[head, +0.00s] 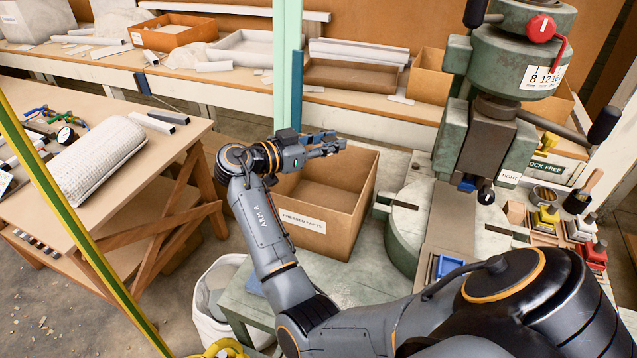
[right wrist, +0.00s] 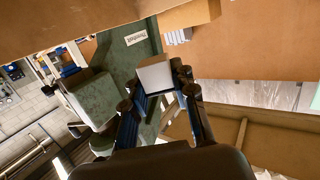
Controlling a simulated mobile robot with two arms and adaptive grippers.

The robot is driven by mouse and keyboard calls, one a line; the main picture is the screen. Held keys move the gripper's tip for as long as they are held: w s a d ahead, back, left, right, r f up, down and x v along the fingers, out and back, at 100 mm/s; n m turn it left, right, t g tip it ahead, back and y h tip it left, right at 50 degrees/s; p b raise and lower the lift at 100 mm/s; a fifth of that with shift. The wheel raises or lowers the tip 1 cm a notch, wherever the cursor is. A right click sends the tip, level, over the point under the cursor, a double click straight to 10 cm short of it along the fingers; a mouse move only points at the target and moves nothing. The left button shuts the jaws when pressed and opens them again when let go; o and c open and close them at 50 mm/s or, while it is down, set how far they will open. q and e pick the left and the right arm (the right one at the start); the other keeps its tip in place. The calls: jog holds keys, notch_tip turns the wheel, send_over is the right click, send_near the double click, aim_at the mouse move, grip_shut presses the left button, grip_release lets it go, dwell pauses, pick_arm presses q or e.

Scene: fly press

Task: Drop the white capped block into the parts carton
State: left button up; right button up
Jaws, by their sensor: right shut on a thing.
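My right gripper (head: 338,145) is shut, and its fingers point right over the back part of the parts carton (head: 345,228). The carton is an open brown box labelled "PRESSED PARTS", and its visible inside looks empty. In the right wrist view a pale block (right wrist: 155,73), taken as the white capped block, sits between the fingertips of the right gripper (right wrist: 158,90). In the head view the fingers hide this block. My left gripper is not in view.
The green press (head: 520,60) stands right of the carton, with its round bed (head: 405,225) close by. A wooden table (head: 140,190) stands at left.

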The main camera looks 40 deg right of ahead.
notch_tip(320, 180, down, 4)
jog(key=shift+r+b, duration=0.25)
jog(key=shift+b, duration=0.25)
jog(key=shift+f, duration=0.6)
jog(key=o, duration=0.8)
jog(key=shift+o, duration=1.3)
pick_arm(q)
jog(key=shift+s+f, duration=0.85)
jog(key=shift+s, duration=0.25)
pick_arm(e)
notch_tip(320, 180, up, 10)
send_over(329, 155)
jog(key=w+d, duration=0.1)
jog(key=shift+w+d, duration=0.15)
jog(key=shift+w, duration=0.05)
